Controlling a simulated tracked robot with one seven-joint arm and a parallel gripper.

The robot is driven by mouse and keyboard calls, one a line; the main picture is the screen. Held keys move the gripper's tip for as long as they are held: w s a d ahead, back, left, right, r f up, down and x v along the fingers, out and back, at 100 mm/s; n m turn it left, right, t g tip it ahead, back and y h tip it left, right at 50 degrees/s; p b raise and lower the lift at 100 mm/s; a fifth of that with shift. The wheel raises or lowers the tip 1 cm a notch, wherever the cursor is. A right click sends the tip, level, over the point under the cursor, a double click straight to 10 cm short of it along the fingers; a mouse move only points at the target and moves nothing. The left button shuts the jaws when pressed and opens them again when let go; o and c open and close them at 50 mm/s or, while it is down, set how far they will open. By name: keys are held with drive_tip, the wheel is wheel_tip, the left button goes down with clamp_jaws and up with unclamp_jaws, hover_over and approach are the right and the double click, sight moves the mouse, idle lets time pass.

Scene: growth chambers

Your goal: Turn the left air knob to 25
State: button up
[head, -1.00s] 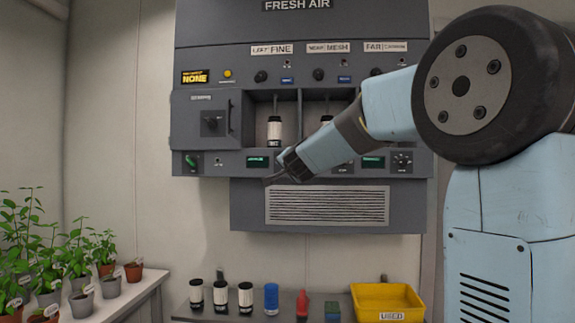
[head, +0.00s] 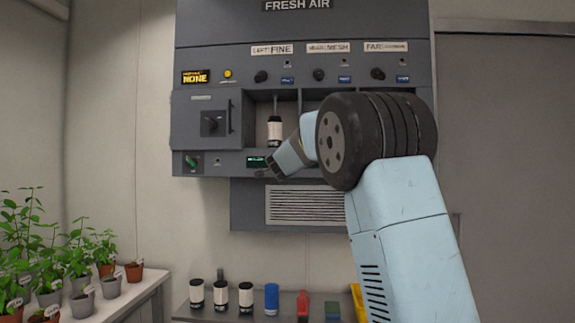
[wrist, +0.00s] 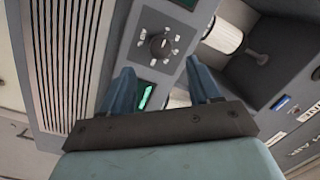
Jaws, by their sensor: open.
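In the head view my gripper (head: 266,172) is at the lower strip of the grey fresh-air panel, just below the left green display (head: 256,161). It hides the dial right of that display. In the wrist view my gripper (wrist: 160,76) is open, its two blue fingers apart and nothing between the tips. The dark round left air knob (wrist: 160,45), ringed by pale marks, is beyond the fingertips and roughly between them. I see no contact. Its pointer and numbers are too small to read. The lit display (wrist: 146,95) shows between the fingers, its value unreadable.
A white-and-black cartridge (head: 274,131) stands in the left bay above the strip. A vent grille (head: 306,206) is below. Cartridges, a blue canister (head: 271,299) and a yellow bin (head: 358,303) line the shelf.

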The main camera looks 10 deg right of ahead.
drive_tip(key=x, duration=0.6)
drive_tip(key=shift+w+d, duration=0.15)
drive_tip(key=shift+w, duration=0.15)
